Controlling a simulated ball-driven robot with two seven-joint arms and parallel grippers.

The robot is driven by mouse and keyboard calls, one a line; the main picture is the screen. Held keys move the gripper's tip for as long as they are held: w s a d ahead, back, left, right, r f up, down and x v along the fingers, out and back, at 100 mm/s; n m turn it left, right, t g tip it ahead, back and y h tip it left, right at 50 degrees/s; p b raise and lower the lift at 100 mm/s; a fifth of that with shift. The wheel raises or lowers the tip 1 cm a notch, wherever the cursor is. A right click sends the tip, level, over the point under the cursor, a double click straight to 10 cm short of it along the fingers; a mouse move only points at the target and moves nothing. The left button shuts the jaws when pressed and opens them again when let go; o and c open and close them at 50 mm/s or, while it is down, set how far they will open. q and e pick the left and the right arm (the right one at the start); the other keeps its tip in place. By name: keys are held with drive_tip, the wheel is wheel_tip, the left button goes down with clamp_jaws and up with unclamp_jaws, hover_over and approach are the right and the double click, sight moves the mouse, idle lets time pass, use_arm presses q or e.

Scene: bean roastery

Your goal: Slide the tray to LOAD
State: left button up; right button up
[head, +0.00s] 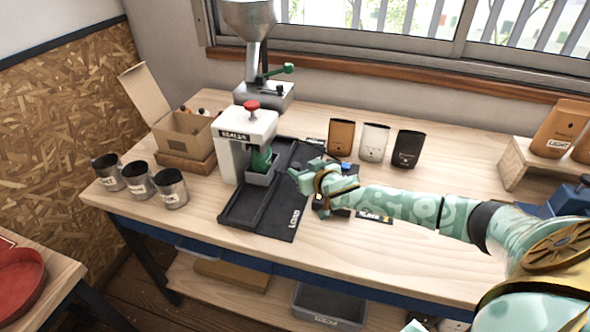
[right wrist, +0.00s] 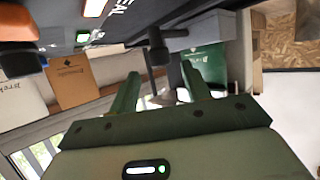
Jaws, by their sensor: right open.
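The small grey tray (head: 262,179) sits under the white sealer (head: 245,135) on a dark track, with a green bag (head: 261,159) standing in it. The word LOAD (head: 294,218) is printed on the dark plate at the track's front right. My right gripper (head: 297,176) is open just right of the tray. In the right wrist view, a dark knob (right wrist: 158,50) on the tray's side lies between and just beyond the open fingers (right wrist: 158,85); I cannot tell whether they touch it. The green bag also shows there (right wrist: 207,65). My left gripper is out of view.
Three metal cups (head: 140,180) stand at the table's left. An open cardboard box (head: 185,135) is behind them. Brown, white and black bags (head: 373,142) stand at the back. A metal hopper (head: 252,30) rises behind the sealer. The track's front stretch (head: 245,207) is clear.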

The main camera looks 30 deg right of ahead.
sight(294, 167)
drive_tip(key=b+x, duration=0.1)
drive_tip(key=x, duration=0.4)
clamp_jaws()
drive_tip(key=shift+s+a+r, duration=0.1)
drive_tip(key=shift+s+a, duration=0.05)
drive_tip(key=shift+a, duration=0.35)
drive_tip(key=s+a+p, duration=0.1)
drive_tip(key=a+p, duration=0.1)
drive_tip(key=s+a+p, duration=0.2)
drive_tip(key=shift+s+a+r, duration=0.15)
drive_tip(key=shift+s, duration=0.15)
drive_tip(key=s+a+p, duration=0.1)
drive_tip(key=a, duration=0.1)
drive_tip(key=s+a+p, duration=0.1)
drive_tip(key=s+a, duration=0.1)
drive_tip(key=shift+s+a, duration=0.1)
drive_tip(key=shift+s, duration=0.2)
drive_tip(key=shift+s+a+p, duration=0.35)
drive_tip(key=shift+s+a, duration=0.1)
drive_tip(key=shift+f, duration=0.25)
